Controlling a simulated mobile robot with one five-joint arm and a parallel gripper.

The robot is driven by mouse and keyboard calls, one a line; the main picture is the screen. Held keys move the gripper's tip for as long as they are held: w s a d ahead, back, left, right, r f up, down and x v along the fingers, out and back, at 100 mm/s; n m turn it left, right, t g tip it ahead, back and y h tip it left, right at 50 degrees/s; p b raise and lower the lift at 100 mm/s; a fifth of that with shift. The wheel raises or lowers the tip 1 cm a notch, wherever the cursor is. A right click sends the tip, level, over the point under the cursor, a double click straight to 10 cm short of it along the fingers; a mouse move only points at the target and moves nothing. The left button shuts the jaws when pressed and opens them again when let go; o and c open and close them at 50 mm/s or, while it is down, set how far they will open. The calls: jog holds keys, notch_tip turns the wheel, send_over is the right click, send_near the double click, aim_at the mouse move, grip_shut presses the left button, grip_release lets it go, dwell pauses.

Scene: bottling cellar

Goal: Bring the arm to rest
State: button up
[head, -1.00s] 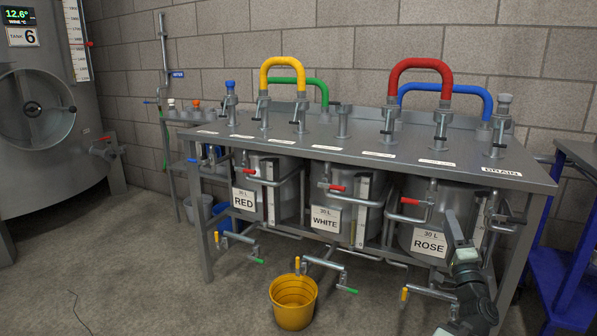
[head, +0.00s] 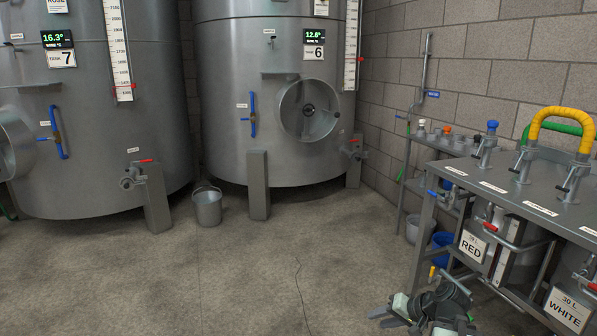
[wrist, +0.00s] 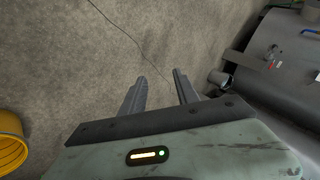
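My gripper (head: 380,316) is low at the bottom of the head view, in front of the bench's left end and over the concrete floor. My arm is folded low there, its fingers pointing left. In the wrist view my gripper (wrist: 160,74) shows two dark fingers standing apart with only floor between them. It is open and empty and touches nothing that I can see.
The steel bench (head: 500,188) with the RED and WHITE vessels stands at right. Tank 6 (head: 225,100) and tank 7 (head: 95,120) stand behind, a grey bucket (head: 207,207) between them. The middle floor is clear. The wrist view shows a yellow bucket (wrist: 12,142) at left.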

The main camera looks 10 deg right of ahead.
jog(key=s+a+n+g+h+p, duration=0.2)
jog(key=a+n+g+h+p, duration=0.1)
jog(key=a, duration=0.6)
jog(key=s+a+n+g+h+p, duration=0.2)
jog(key=s+a+g, duration=0.15)
jog(key=a, duration=0.65)
notch_tip(320, 180, up, 38)
jog(key=p, duration=3.7)
jog(key=shift+w+d+f+p, duration=0.15)
jog(key=shift+w+d+p, duration=0.05)
jog(key=shift+w+p, duration=0.25)
jog(key=shift+a, duration=0.1)
